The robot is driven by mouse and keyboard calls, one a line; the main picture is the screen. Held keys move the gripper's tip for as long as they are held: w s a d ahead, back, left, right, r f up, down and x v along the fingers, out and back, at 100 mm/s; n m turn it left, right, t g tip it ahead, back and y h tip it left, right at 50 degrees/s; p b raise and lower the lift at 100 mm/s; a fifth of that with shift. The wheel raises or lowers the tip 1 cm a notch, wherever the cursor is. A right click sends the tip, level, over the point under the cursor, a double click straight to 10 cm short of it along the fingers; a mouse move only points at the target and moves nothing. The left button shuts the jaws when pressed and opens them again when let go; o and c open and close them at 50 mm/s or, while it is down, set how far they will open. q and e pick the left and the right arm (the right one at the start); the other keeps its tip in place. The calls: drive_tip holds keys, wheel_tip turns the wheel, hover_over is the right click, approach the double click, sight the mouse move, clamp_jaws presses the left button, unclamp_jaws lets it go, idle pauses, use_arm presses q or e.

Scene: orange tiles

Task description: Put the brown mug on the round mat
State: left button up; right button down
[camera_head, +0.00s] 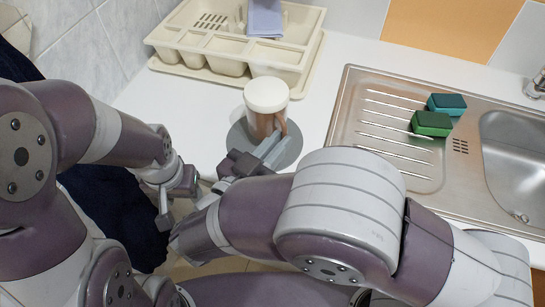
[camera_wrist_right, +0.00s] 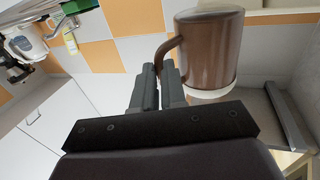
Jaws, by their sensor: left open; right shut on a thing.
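The brown mug (camera_head: 262,125) has a white top (camera_head: 266,94) and stands upright over the round grey mat (camera_head: 288,156) in the head view. The mat shows around its lower part; I cannot tell if its base touches the mat. My right gripper (camera_head: 272,147) is shut on the mug's handle, on the near side. The right wrist view shows the mug (camera_wrist_right: 212,50) large, with its handle between the fingers (camera_wrist_right: 160,75). My left gripper (camera_head: 175,200) is open and empty, left of and nearer than the mat.
A cream dish rack (camera_head: 230,50) with a folded blue-grey cloth (camera_head: 265,18) stands behind the mug. A steel sink (camera_head: 400,105) with a green sponge (camera_head: 431,124) and a teal sponge (camera_head: 446,104) is at right. The white counter (camera_head: 195,120) is clear left of the mat.

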drive_tip(key=shift+w+a+f, duration=0.25)
drive_tip(key=shift+f, duration=0.3)
drive_tip(key=shift+f+b, duration=0.35)
drive_tip(key=shift+f, duration=1.35)
drive_tip(key=shift+f, duration=0.1)
drive_tip(key=c, duration=1.2)
unclamp_jaws()
